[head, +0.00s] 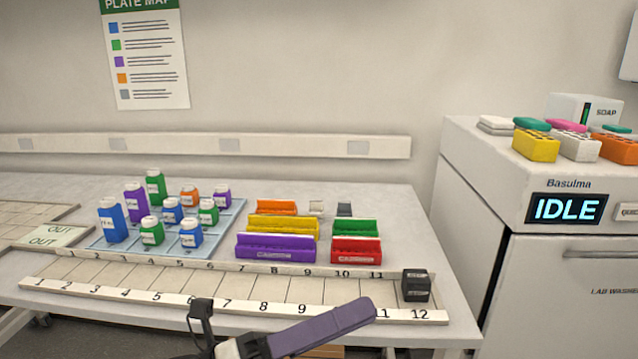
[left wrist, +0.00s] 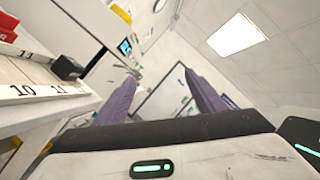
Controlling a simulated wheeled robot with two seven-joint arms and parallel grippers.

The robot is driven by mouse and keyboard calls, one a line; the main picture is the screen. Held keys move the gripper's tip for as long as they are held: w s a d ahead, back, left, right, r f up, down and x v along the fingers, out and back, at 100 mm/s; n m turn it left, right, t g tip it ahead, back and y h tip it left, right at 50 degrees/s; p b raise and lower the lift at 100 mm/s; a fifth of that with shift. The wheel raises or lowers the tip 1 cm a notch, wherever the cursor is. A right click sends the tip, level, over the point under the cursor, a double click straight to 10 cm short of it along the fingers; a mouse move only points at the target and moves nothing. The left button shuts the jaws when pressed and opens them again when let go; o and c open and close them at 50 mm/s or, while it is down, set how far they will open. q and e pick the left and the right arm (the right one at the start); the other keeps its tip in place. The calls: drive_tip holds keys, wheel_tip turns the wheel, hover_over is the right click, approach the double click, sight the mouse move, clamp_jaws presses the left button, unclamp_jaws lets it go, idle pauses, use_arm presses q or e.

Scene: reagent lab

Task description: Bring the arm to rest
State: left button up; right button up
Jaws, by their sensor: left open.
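My left gripper (head: 345,319) shows at the bottom middle of the head view, in front of the numbered strip's near edge. Its purple finger points right and slightly up. In the left wrist view the two purple fingers of my left gripper (left wrist: 162,78) stand wide apart with nothing between them. They point towards the room and ceiling, away from the bench top. My right gripper is in neither view.
The bench holds a numbered strip (head: 235,287) with a black block (head: 416,286) at its right end. Behind stand several bottles on a blue tray (head: 110,247) and coloured racks (head: 275,248). A washer (head: 560,275) reading IDLE stands at the right.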

use_arm(q)
drive_tip(key=w+a+f+n+t+y, duration=0.2)
drive_tip(key=a+f+n+t+y, duration=0.6)
drive_tip(key=n, duration=0.5)
drive_tip(key=w+a+f+n+t+y, duration=0.25)
drive_tip(key=f+n+t+y, duration=0.2)
drive_tip(key=f+n, duration=0.75)
drive_tip(key=s+a+f+n+g+y, duration=0.3)
drive_tip(key=s+a+f+n+g, duration=0.1)
drive_tip(key=s+f+n, duration=0.3)
drive_tip(key=s+a+f+n+g+y, duration=0.3)
drive_tip(key=s+f, duration=0.7)
drive_tip(key=f, duration=0.4)
drive_tip(key=a+n+y, duration=0.1)
drive_tip(key=a+n, duration=0.1)
drive_tip(key=n, duration=0.1)
drive_tip(key=shift+s+f+n+g, duration=0.2)
drive_tip(key=shift+s+n+g, duration=0.15)
drive_tip(key=shift+s+n, duration=0.05)
drive_tip(key=shift+a, duration=0.1)
